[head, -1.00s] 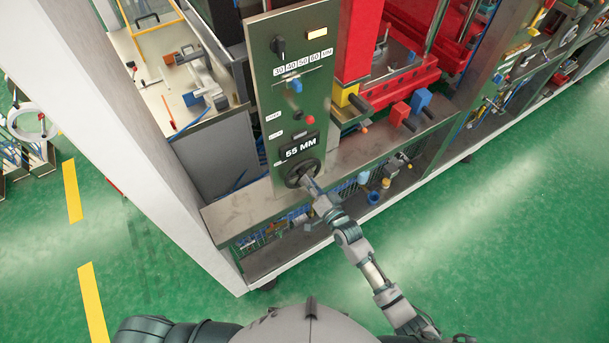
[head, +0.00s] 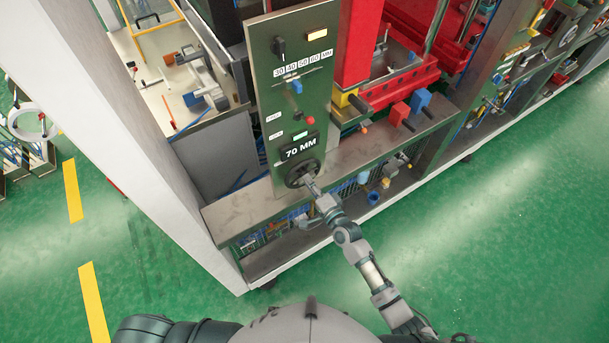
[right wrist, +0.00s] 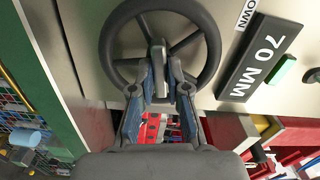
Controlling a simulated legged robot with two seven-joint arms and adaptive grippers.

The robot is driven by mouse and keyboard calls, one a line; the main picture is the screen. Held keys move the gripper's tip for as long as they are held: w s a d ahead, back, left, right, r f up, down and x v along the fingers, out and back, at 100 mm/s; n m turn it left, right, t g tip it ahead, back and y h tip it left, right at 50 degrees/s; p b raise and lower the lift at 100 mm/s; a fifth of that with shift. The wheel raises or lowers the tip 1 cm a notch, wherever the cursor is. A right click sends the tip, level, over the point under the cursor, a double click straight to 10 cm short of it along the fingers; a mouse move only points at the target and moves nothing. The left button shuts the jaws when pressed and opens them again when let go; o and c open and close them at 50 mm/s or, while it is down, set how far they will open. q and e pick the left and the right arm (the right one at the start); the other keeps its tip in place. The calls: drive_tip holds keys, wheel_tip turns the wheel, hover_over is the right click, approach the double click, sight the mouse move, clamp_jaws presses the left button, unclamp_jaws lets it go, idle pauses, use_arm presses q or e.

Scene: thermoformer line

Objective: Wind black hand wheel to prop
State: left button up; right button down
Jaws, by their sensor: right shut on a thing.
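The black hand wheel (head: 303,174) sits low on the grey control panel (head: 262,80). It fills the top of the right wrist view (right wrist: 213,45), with its rim and spokes clear. My right gripper (right wrist: 160,82) is shut on the wheel's grey handle (right wrist: 158,52), with one finger on each side; in the head view the gripper (head: 311,184) reaches the wheel from below right. The display (head: 300,147) above the wheel reads 70 MM. A green lamp (right wrist: 284,69) beside the display is lit. I cannot pick out the prop. My left gripper is not in view.
A blue pointer (head: 296,87) sits under the panel's 30 to 60 MM scale. A metal ledge (head: 240,208) runs below the panel. Red and blue blocks with black handles (head: 420,98) stand to the right. The green floor (head: 480,240) is open at the right.

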drive_tip(key=shift+s+f+m, duration=0.1)
drive_tip(key=shift+f+m, duration=0.15)
drive_tip(key=shift+m, duration=0.75)
drive_tip(key=m, duration=0.2)
drive_tip(key=shift+r+m, duration=0.1)
drive_tip(key=shift+m, duration=0.3)
drive_tip(key=c, duration=1.3)
unclamp_jaws()
drive_tip(key=shift+m, duration=0.5)
drive_tip(key=o, duration=0.5)
drive_tip(key=shift+w+d, duration=0.1)
drive_tip(key=shift+w, duration=0.1)
drive_tip(key=shift+s+r, duration=0.1)
drive_tip(key=v, duration=1.2)
